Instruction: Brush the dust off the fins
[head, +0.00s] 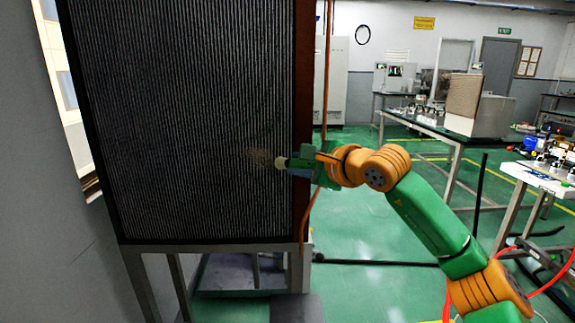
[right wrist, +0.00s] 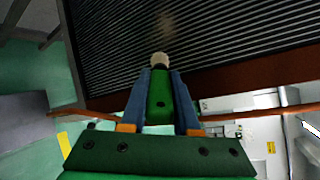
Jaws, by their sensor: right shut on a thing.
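The dark finned panel (head: 190,120) stands upright in a frame at the left of the head view. Its ridged fins (right wrist: 225,35) also fill the top of the right wrist view. A faint tan dust patch (head: 262,157) lies on the fins near the right edge, and it also shows in the right wrist view (right wrist: 166,25). My right gripper (head: 303,163) is shut on a brush with a green handle (right wrist: 160,95) and a pale round tip (head: 281,162). The tip is at the fins just beside the dust; I cannot tell whether it touches. My left gripper is out of view.
A reddish-brown edge (head: 303,100) borders the panel, with a thin orange pipe (head: 326,70) beside it. A metal stand (head: 215,250) carries the panel. Workbenches (head: 445,132) stand at the right. The green floor (head: 365,225) is mostly clear between.

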